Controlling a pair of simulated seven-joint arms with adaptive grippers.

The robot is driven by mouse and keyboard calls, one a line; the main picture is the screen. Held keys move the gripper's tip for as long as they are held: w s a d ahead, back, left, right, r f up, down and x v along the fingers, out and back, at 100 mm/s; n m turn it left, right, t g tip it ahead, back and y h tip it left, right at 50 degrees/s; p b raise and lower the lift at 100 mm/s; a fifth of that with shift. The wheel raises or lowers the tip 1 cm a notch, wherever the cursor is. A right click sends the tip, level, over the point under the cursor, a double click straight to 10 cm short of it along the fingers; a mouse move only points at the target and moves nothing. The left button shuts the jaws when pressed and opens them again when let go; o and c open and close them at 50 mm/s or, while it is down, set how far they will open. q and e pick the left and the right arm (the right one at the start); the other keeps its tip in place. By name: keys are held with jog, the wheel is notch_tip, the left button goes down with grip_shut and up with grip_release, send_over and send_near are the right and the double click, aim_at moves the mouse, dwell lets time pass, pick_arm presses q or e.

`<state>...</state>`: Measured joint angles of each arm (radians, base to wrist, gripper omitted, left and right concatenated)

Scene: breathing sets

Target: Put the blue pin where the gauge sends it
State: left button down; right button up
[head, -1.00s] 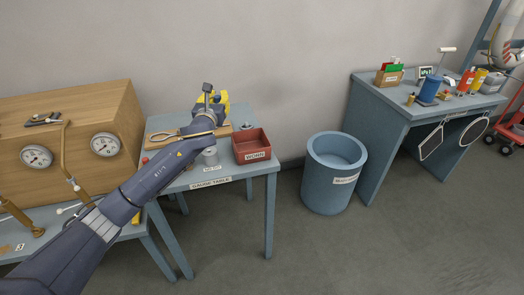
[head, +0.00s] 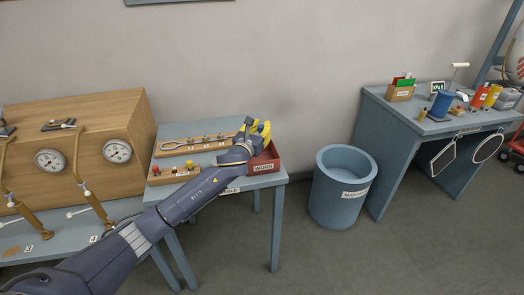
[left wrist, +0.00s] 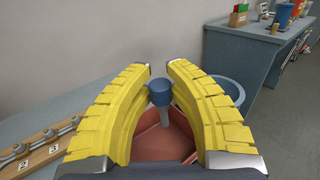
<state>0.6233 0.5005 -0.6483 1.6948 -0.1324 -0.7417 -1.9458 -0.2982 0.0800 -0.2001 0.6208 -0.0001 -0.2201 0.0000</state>
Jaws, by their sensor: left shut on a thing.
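My left gripper (head: 262,130) is over the red box marked WORN (head: 264,168) at the right end of the gauge table. In the left wrist view its yellow fingers (left wrist: 160,72) are shut on the blue pin. The blue pin (left wrist: 160,92) has a blue head up and a grey shank pointing down over the red box (left wrist: 135,148). The fingers hide the pin in the head view. The gauge, a wooden board (head: 205,148) with metal fittings and a looped handle, lies at the back of the table; its number labels show in the left wrist view (left wrist: 38,155). My right gripper is not in view.
A small wooden block (head: 160,178) with yellow and red pieces sits at the front left of the table. A wooden gauge cabinet (head: 85,130) stands left. A blue bin (head: 335,205) stands right on the floor, before another cluttered table (head: 392,115).

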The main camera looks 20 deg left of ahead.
pick_arm(q)
notch_tip(320, 180, down, 10)
jog(key=shift+r, duration=0.15)
jog(key=shift+f, duration=0.35)
jog(key=shift+f, duration=0.4)
